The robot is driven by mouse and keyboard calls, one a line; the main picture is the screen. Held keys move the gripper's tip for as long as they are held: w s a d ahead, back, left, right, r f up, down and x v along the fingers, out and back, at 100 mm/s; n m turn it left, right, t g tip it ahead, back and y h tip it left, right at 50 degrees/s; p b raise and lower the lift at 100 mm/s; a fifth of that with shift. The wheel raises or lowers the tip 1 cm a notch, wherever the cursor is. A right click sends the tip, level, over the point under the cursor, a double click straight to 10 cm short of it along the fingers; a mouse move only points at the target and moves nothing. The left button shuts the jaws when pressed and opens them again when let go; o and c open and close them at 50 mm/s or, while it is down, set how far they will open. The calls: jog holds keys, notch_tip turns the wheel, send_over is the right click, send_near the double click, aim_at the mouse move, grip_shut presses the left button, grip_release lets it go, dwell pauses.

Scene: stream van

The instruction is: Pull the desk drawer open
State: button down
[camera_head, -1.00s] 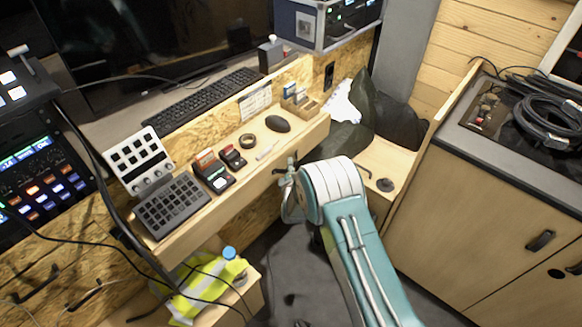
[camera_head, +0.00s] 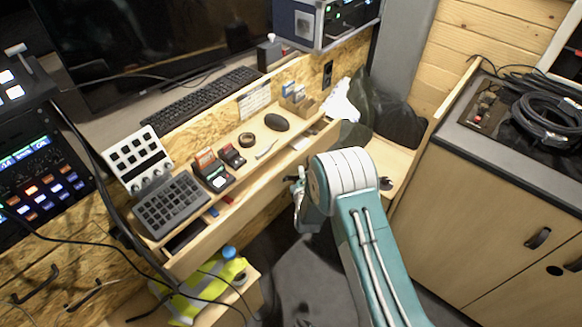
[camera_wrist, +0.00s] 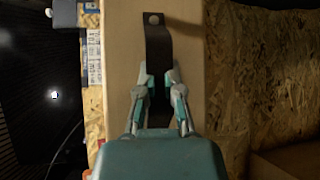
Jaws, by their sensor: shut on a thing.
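The desk drawer (camera_head: 258,198) stands out from under the desk top in the head view, and its inside shows as a narrow strip with small things in it. In the wrist view the drawer front (camera_wrist: 118,70) is a pale wooden board with a dark strap handle (camera_wrist: 158,50). My gripper (camera_wrist: 160,90) is shut on the handle, one finger on each side of the strap. In the head view my gripper (camera_head: 299,188) is at the drawer front, partly hidden by my arm.
A keypad (camera_head: 171,206), a tape roll (camera_head: 246,140) and a mouse (camera_head: 276,122) lie on the desk. A wooden cabinet (camera_head: 480,230) stands at the right.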

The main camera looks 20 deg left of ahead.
jog(key=s+d, duration=0.3)
jog(key=d, duration=0.6)
jog(key=shift+s+f, duration=0.2)
jog(key=shift+s, duration=0.2)
jog(key=c, duration=0.8)
grip_release()
jog(key=shift+w, duration=0.1)
jog(key=shift+o, duration=0.2)
jog(key=shift+r, duration=0.1)
jog(key=v, duration=1.1)
jog(key=shift+s, duration=0.4)
jog(key=shift+d, duration=0.1)
